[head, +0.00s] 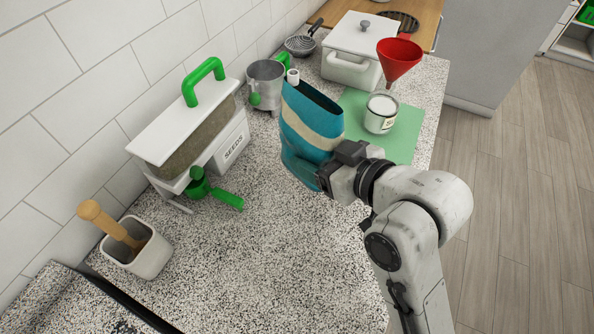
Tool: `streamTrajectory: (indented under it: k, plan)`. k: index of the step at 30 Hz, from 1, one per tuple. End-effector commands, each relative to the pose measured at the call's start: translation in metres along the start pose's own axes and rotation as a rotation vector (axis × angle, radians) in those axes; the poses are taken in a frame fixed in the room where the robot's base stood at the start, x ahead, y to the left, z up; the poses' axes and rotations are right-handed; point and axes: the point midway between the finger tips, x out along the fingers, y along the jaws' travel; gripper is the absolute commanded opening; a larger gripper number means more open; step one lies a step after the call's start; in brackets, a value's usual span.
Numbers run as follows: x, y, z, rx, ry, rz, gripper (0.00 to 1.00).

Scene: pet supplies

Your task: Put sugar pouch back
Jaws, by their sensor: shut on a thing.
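A teal pouch with a cream band (306,130) is in my gripper (326,178), near the middle of the head view. I take it to be the sugar pouch. Its open top shows dark, with a white spout at the upper left corner. My gripper is shut on the pouch's lower right side; the fingertips are partly hidden. The pouch is roughly upright and slightly tilted. I cannot tell if its base touches the speckled counter (270,260). It stands left of a green mat (404,142) and hides part of it.
A white can (380,113) stands on the mat, with a red funnel (399,60) above it. A white lidded pot (351,68) and metal sifter (266,84) are behind. The seeds container (228,141), green scoop (213,190) and mortar (140,252) line the left wall. The front counter is clear.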

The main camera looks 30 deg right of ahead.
Motion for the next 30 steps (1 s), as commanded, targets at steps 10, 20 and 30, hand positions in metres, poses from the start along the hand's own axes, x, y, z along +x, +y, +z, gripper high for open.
streamTrajectory:
  k: [10, 20, 30]
  plan:
    - [0.045, 0.007, 0.011, 0.001, -0.002, 0.001, 0.33]
    - [0.084, 0.012, 0.031, 0.0, 0.003, 0.001, 0.33]
    - [0.102, 0.013, 0.059, 0.001, 0.002, 0.002, 0.33]
